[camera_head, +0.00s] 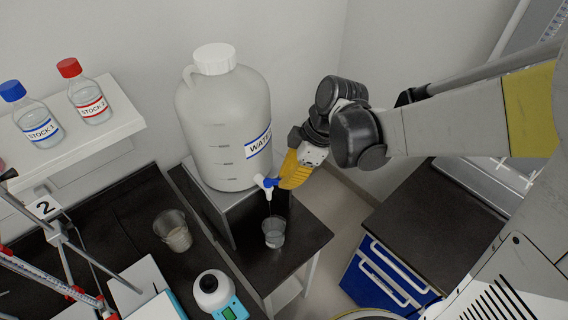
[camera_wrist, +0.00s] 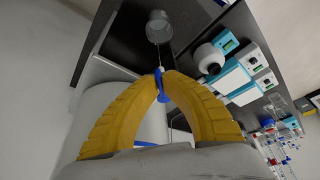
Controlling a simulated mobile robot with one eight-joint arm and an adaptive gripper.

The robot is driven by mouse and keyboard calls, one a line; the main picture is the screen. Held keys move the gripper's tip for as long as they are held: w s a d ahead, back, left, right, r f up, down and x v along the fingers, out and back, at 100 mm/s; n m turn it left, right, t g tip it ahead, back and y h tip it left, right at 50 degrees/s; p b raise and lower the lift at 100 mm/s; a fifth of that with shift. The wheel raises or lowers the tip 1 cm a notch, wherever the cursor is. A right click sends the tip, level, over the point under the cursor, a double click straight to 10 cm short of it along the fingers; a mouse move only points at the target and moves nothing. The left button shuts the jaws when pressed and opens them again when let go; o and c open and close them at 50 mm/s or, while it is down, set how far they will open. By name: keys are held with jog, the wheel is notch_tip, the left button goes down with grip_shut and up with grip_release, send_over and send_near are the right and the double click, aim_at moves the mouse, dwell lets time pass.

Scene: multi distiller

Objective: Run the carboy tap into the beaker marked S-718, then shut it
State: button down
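The white carboy (camera_head: 222,125) with a WATER label stands on a raised stand. Its tap (camera_head: 268,182) has a blue handle and shows in the wrist view (camera_wrist: 161,88) between my fingertips. My gripper (camera_head: 284,180) has its yellow fingers closed in on the tap handle; the wrist view shows the fingertips (camera_wrist: 162,76) on either side of it. A clear beaker (camera_head: 273,232) stands below the spout and shows in the wrist view (camera_wrist: 158,27). A thin line, apparently a stream, runs from the spout toward it. The mark S-718 is not readable, and the liquid level is unclear.
Another beaker (camera_head: 173,236) with pale contents stands on the dark bench at left. STOCK bottles (camera_head: 90,100) stand on a shelf. A blue drawer cabinet (camera_head: 385,278) is at right, with floor between.

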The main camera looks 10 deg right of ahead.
jog(key=c, duration=1.6)
grip_release()
jog(key=v, duration=1.2)
jog(key=s+d+f+m+t+h+b, duration=0.1)
jog(key=s+d+f+m+t+b, duration=0.1)
jog(key=f+m+b, duration=0.3)
jog(key=s+d+f+m+t+h+b, duration=0.2)
jog(key=s+d+f+m+b, duration=0.1)
jog(key=f+m+b, duration=0.3)
jog(key=s+d+f+m+t+h+b, duration=0.1)
jog(key=s+d+f+m+t+b, duration=0.1)
jog(key=f+m+b, duration=0.3)
jog(key=shift+s+d+f+m+t+h+b, duration=0.15)
jog(key=shift+s+d+f+m+t+b, duration=0.1)
jog(key=shift+f, duration=0.2)
jog(key=shift+s+d+f+m+t+h+b, duration=0.15)
jog(key=shift+s+d+f, duration=0.1)
jog(key=shift+f, duration=0.15)
